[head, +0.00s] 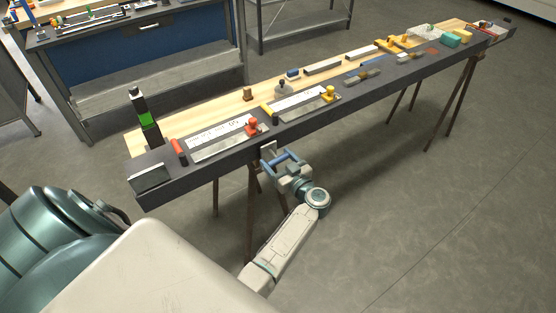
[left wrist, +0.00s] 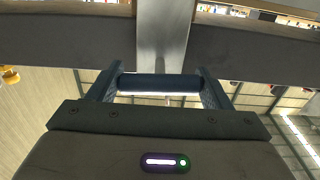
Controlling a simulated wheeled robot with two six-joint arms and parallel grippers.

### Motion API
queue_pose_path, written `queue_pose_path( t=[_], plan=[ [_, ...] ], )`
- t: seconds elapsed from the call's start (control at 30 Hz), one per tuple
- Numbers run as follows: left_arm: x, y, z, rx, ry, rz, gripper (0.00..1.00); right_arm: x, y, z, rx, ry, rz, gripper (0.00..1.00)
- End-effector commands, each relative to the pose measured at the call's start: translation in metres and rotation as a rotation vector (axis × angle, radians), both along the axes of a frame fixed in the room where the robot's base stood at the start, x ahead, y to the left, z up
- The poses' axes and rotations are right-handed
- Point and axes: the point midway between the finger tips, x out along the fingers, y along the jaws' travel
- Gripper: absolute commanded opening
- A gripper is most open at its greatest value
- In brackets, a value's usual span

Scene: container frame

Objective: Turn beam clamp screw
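A long dark beam (head: 215,171) rests on thin legs in the head view. A grey metal clamp (head: 268,148) sits at its near side, partly hidden by my left gripper. My left gripper (head: 279,161) is at the near edge of the beam, with its blue fingers towards the clamp. In the left wrist view, the clamp's pale metal strip (left wrist: 164,38) runs up across the beam (left wrist: 60,42). A dark round crossbar (left wrist: 159,83) spans the gap between the two fingers of my left gripper (left wrist: 159,76) and appears to touch both. The screw itself is hidden. My right gripper is not in view.
Plates, a red-knobbed block (head: 252,127), a yellow-knobbed block (head: 329,94) and several small items lie along the beam and its wooden top. A black-and-green post (head: 145,117) stands at the left end. A blue workbench (head: 125,50) is behind. The floor (head: 430,220) at right is clear.

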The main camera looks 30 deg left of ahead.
Motion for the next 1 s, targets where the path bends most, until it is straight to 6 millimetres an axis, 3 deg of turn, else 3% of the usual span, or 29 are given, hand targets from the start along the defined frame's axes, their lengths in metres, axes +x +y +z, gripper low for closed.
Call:
queue_pose_path(
  t=[0.03, 0.1, 0.47, 1.0],
  plan=[
    [0.0, 0.0, 0.0, 0.0, 0.0, 0.001, 0.59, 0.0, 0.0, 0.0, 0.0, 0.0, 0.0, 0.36],
    [0.0, 0.0, 0.0, 0.0, 0.0, 0.002, 0.5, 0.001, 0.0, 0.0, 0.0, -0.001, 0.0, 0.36],
    [-0.001, 0.0, -0.001, -0.02, -0.049, 0.002, 0.5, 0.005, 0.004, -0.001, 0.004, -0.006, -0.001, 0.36],
    [0.0, 0.0, -0.003, -0.188, -0.452, 0.002, 0.5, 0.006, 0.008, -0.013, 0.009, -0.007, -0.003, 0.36]
  ],
)
